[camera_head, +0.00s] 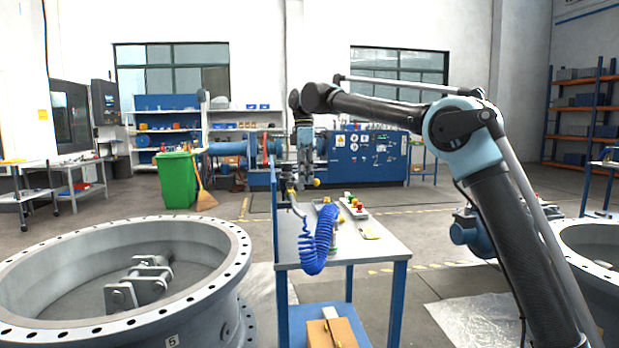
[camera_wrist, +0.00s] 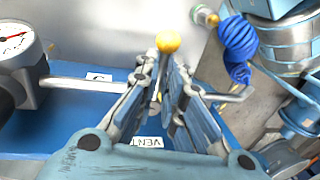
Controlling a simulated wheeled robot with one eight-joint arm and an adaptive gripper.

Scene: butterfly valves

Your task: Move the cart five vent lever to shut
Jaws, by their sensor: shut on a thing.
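The vent lever with a yellow ball knob (camera_wrist: 168,42) shows in the wrist view. Its stem runs between the fingers of my gripper (camera_wrist: 163,72), which is shut on it; the knob stands out past the fingertips. A white VENT label (camera_wrist: 147,142) lies on the blue panel below, partly covered by my gripper. In the head view my gripper (camera_head: 305,168) is at the upright panel of the blue-legged cart (camera_head: 376,246). A yellow knob (camera_head: 316,182) shows beside it there. The lever's exact angle is hard to tell.
A dial gauge (camera_wrist: 15,45) sits left of my gripper, with a metal pipe running towards it. A coiled blue hose (camera_head: 316,240) hangs at the cart's front. A large flanged valve body (camera_head: 130,328) marked 5 stands left of the cart. Small parts lie on the cart top.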

